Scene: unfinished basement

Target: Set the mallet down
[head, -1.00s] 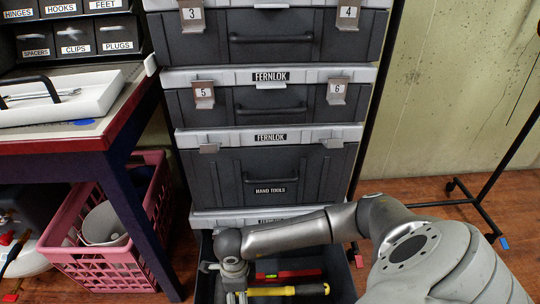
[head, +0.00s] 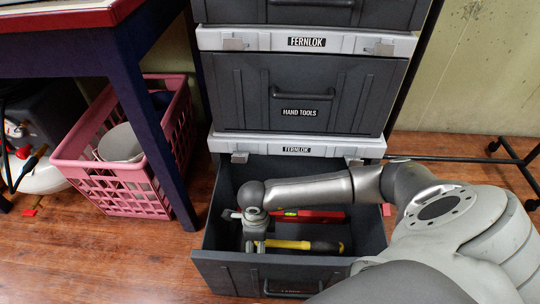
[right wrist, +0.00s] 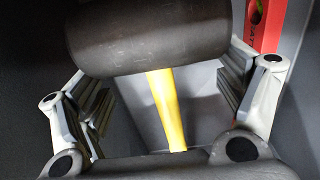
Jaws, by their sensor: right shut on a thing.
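The mallet has a thick black head (right wrist: 150,38) and a yellow handle (head: 288,244) with a dark grip at its right end. My right gripper (head: 255,232) reaches down inside the open bottom drawer (head: 225,258). In the right wrist view the fingers of my right gripper (right wrist: 165,92) stand at the two ends of the mallet head, shut on it. The handle runs level to the right in the head view, low in the drawer. I cannot tell whether the mallet touches the drawer floor. In the head view the gripper hides most of the mallet head. My left gripper is not in view.
A red level (head: 315,216) lies behind the mallet in the drawer and shows in the right wrist view (right wrist: 267,30). The closed HAND TOOLS drawer (head: 345,90) is above. A pink crate (head: 110,190) stands left, beside a table leg (head: 158,130).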

